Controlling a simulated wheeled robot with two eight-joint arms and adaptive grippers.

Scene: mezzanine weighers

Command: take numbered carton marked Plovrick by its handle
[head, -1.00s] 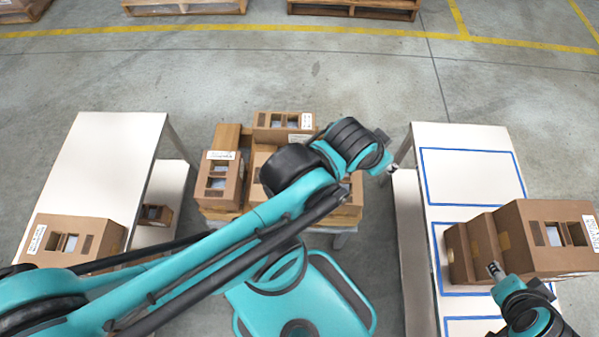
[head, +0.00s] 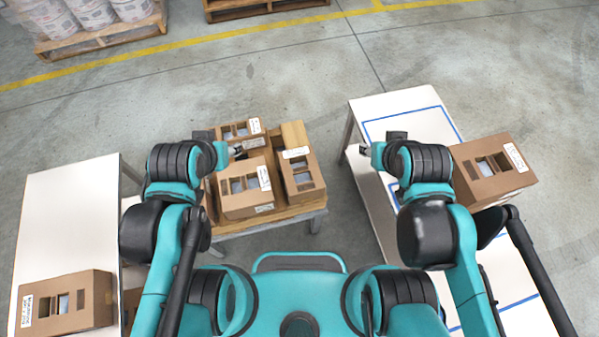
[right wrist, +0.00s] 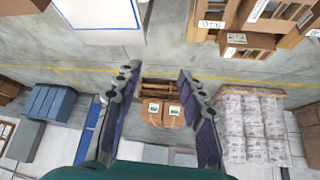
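Several brown cartons with cut-out openings and white labels are in the head view: carton (head: 246,189), carton (head: 299,176) and carton (head: 240,130) on the middle stand, carton (head: 493,170) on the right table, carton (head: 65,304) on the left table. The label print is too small to read, so I cannot tell which is marked Plovrick. My left gripper (head: 238,151) is over the middle stand's left part, by the cartons; its fingers are unclear. My right gripper (head: 358,151) is near the right table's left edge; the right wrist view shows its fingers (right wrist: 155,95) apart and empty.
The middle stand (head: 270,222) lies between the left table (head: 70,210) and the right table (head: 395,104), which has blue outlines. Bare floor lies behind them. Pallets stand far back, one with white bags (head: 92,10). A pallet with boxes (right wrist: 165,113) is in the right wrist view.

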